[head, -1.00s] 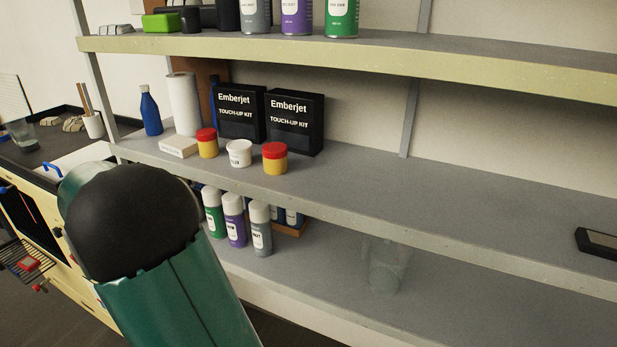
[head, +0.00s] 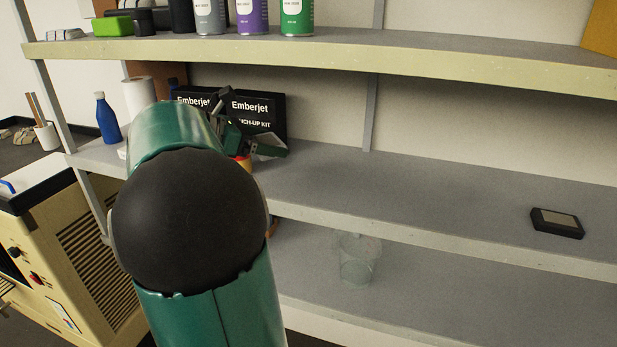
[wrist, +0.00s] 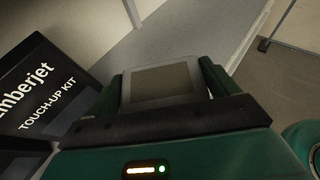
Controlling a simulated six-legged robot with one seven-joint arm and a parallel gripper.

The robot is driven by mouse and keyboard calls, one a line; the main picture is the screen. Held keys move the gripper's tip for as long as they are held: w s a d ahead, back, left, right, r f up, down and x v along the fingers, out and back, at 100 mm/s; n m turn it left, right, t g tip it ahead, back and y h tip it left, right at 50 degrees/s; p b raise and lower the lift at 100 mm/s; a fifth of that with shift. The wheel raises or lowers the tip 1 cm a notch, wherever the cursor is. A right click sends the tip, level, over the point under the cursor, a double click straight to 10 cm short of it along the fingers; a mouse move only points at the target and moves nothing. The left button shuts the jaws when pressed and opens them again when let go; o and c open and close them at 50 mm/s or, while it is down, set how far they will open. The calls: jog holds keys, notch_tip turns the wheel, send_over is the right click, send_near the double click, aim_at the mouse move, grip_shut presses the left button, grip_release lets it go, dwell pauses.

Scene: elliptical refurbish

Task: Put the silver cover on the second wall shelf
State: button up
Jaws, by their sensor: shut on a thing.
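My gripper (wrist: 166,76) is shut on the silver cover (wrist: 162,84), a flat grey rectangular panel with a darker middle, seen between the two fingers in the wrist view. In the head view my gripper (head: 250,140) is over the left part of the middle wall shelf (head: 420,190), in front of the black Emberjet boxes (head: 262,108). My arm hides much of the gripper there, and I cannot make out the cover clearly in that view. The shelf surface also shows ahead of the gripper in the wrist view (wrist: 200,30).
A small dark device with a grey face (head: 557,222) lies on the middle shelf's right. The middle of that shelf is bare. Spray cans (head: 252,15) stand on the upper shelf, a clear jug (head: 356,258) on the lower one. A blue bottle (head: 107,118) stands at the left.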

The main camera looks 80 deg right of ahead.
send_over(300, 186)
notch_tip(300, 186, down, 7)
jog(key=shift+a, duration=0.1)
notch_tip(300, 186, down, 3)
jog(key=shift+s+r, duration=0.15)
jog(key=shift+r, duration=0.05)
jog(key=shift+f, duration=0.3)
jog(key=shift+f, duration=0.15)
jog(key=o, duration=1)
jog(key=shift+c, duration=0.2)
jog(key=v, duration=1.2)
